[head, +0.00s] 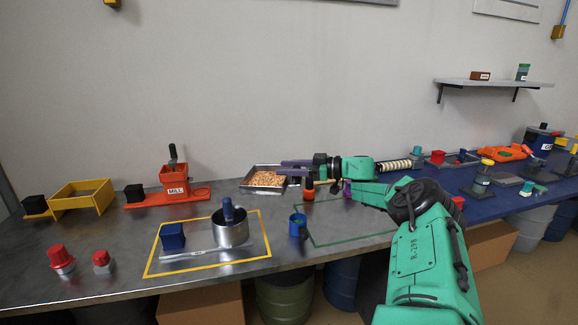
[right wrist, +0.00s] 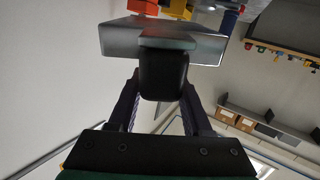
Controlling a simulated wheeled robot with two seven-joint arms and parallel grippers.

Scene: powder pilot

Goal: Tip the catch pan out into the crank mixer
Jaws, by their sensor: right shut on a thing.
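The catch pan (head: 246,184) is a shallow silver tray holding orange-brown grains, at the back middle of the grey bench in the head view. My right gripper (head: 292,169) reaches it from the right, its purple fingers at the pan's right end. In the right wrist view the fingers (right wrist: 162,85) are shut on the pan's dark handle, with the metal pan (right wrist: 165,40) beyond. I cannot tell whether the pan is clear of the bench. What looks like the crank mixer, a steel pot (head: 231,234) with a blue crank, stands inside a yellow outline at the front. My left gripper is not in view.
A blue block (head: 172,237) stands left of the pot. A blue cup (head: 298,226) stands to its right, and an orange-and-black item (head: 308,191) near my gripper. The red mill (head: 174,179) and yellow frame (head: 82,199) are at the left. Bare bench lies between mill and pot.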

